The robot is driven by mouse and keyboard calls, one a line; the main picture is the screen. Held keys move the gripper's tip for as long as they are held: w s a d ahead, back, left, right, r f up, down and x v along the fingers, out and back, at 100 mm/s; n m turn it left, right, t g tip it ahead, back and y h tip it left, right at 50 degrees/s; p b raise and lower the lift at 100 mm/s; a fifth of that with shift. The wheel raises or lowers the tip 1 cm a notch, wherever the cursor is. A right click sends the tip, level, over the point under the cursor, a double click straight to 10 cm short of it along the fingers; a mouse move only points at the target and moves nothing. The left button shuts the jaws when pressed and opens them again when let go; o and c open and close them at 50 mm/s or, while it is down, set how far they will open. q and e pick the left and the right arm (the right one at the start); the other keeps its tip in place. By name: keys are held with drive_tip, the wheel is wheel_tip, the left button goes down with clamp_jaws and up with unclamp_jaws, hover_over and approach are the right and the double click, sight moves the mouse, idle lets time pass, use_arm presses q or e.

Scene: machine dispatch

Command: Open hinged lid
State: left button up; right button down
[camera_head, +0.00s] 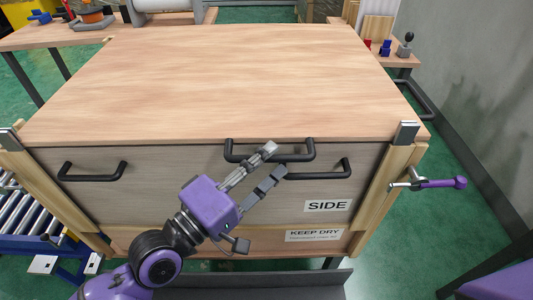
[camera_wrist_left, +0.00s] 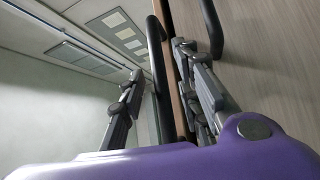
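The lid (camera_head: 215,75) is a flat wooden panel lying closed on top of a large grey-brown box (camera_head: 130,200). A black bar handle (camera_head: 305,150) sits at its front edge, and a dark bar also shows in the left wrist view (camera_wrist_left: 156,65). My left gripper (camera_head: 271,162) is at this handle. Its two grey fingers are spread apart, and in the left wrist view (camera_wrist_left: 158,75) the bar appears between them. I cannot tell whether either finger touches it. My right gripper is not in view.
Two black handles, left (camera_head: 92,172) and right (camera_head: 330,168), are on the box front, the right one close to my fingers. A purple-handled clamp (camera_head: 440,183) juts out at the right corner. A roller conveyor (camera_head: 25,210) stands left. A wall (camera_head: 470,90) is at right.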

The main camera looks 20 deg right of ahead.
use_arm(q)
drive_tip(key=shift+w+d, duration=0.2)
drive_tip(key=shift+d, duration=0.25)
drive_tip(key=shift+c, duration=0.4)
clamp_jaws()
drive_tip(key=shift+r, duration=0.1)
